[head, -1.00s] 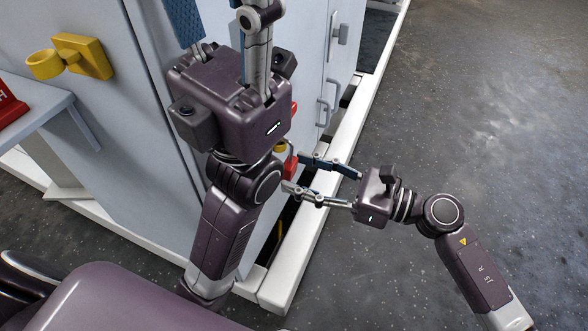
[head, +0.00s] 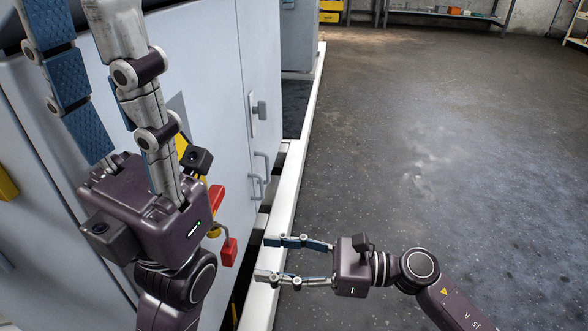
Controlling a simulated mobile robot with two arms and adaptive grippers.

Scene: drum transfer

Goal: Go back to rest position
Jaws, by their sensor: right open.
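My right gripper (head: 264,258) shows at the lower middle of the head view. Its two fingers point left and stand apart, with nothing between them. My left gripper (head: 82,55) is large and close at the upper left. Its fingers point up, spread apart, with nothing seen between them; their tips reach the top edge of the picture or are cut off by it. The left gripper's body hides part of the grey cabinet (head: 222,110) behind it.
Red and yellow fittings (head: 229,251) show at the cabinet's side, just right of my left gripper. A white kerb (head: 285,200) runs along the cabinet's foot. The floor (head: 450,130) to the right is clear. Shelves (head: 440,16) stand at the far back.

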